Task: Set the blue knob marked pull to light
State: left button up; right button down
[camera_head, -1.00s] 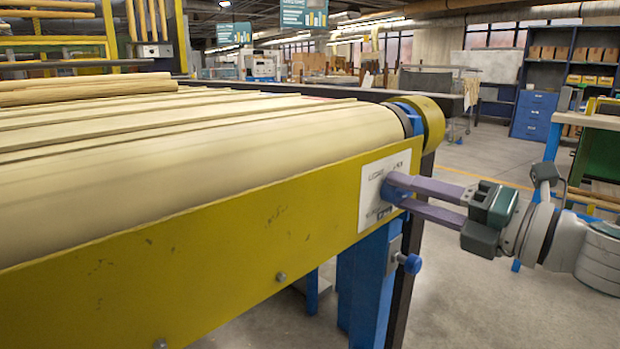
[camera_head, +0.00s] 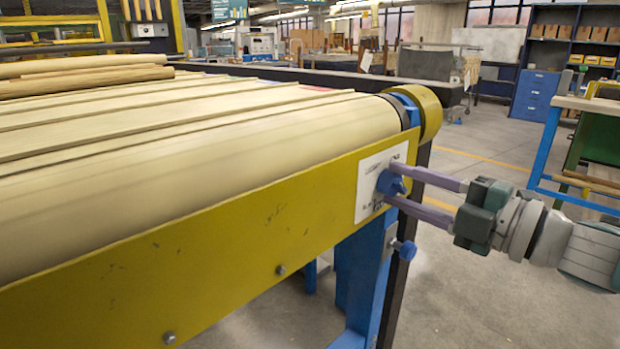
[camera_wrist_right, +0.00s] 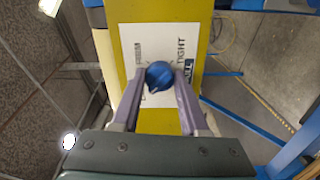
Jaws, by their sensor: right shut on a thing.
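The blue knob (camera_head: 391,183) sits on a white label plate (camera_head: 369,196) at the right end of the yellow conveyor side rail. Which word the knob points to cannot be told. My right gripper (camera_head: 394,185) reaches in from the right with purple fingers, one above and one below the knob, shut on it. It also shows in the wrist view (camera_wrist_right: 158,85). My left gripper is out of view.
A smaller blue knob (camera_head: 406,249) sticks out from the blue leg (camera_head: 364,275) below the plate. The pale conveyor belt (camera_head: 230,150) carries wooden strips and dowels. A workbench (camera_head: 590,103) stands at the right. The floor (camera_head: 480,150) between it and the conveyor is open.

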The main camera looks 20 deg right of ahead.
dwell(0.4)
jog(key=shift+c, duration=2.1)
grip_release()
jog(key=p+v, duration=0.1)
jog(key=v, duration=0.9)
